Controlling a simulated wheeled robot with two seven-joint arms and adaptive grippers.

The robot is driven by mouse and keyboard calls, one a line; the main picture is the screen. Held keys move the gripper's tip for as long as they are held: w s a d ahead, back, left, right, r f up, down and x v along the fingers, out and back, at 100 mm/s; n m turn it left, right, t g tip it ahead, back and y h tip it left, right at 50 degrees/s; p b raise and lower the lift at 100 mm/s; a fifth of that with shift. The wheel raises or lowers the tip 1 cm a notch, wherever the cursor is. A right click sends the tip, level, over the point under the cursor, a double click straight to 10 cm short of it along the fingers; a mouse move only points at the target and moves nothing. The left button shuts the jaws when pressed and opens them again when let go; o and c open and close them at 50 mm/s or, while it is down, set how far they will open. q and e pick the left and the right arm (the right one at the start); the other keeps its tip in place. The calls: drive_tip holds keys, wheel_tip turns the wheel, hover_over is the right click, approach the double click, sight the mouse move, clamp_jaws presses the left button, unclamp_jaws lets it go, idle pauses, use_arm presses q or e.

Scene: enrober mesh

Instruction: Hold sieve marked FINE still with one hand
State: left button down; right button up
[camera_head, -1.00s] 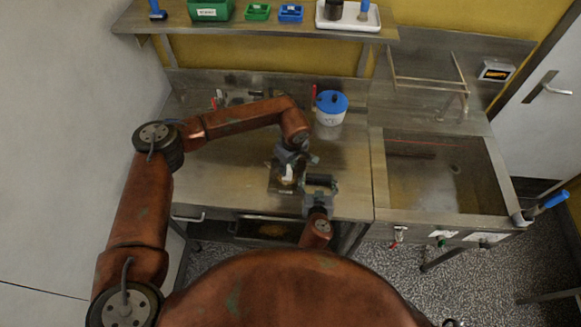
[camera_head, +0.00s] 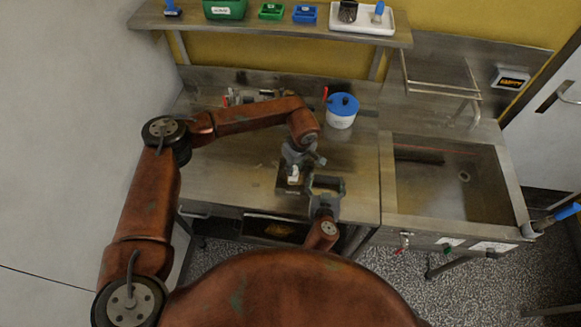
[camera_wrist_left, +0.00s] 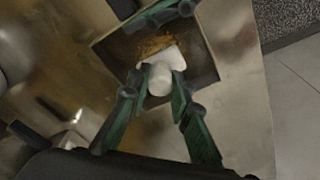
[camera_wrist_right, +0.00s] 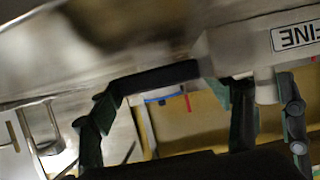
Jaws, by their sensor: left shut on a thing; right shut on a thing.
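The sieve shows in the left wrist view as a square frame (camera_wrist_left: 203,62) with brown, fibrous matter in it. In the right wrist view a pale block (camera_wrist_right: 238,52) bears the FINE label (camera_wrist_right: 297,36), and a dark bar joins it. My right gripper (camera_head: 326,187) is shut on this dark bar (camera_head: 328,180), beside the sieve. My left gripper (camera_head: 300,166) is over the sieve, shut on a white piece (camera_wrist_left: 162,76). That piece is wider at its far end; its lower side and contact with the mesh are hidden.
A white tub with a blue lid (camera_head: 342,112) stands behind on the steel table (camera_head: 230,175). Several small tools (camera_head: 255,97) lie at the back left. A sink basin (camera_head: 445,185) is at the right. A shelf with bins (camera_head: 270,12) runs above.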

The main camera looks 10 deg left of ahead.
use_arm(q)
drive_tip(key=shift+d, duration=1.05)
drive_tip(key=shift+a+f, duration=0.2)
drive_tip(key=shift+a, duration=0.95)
drive_tip(key=shift+a+r, duration=0.1)
drive_tip(key=shift+a, duration=0.85)
drive_tip(key=shift+d, duration=2.1)
drive_tip(key=shift+a, duration=1.15)
drive_tip(key=shift+a, duration=0.95)
wheel_tip(320, 180, up, 6)
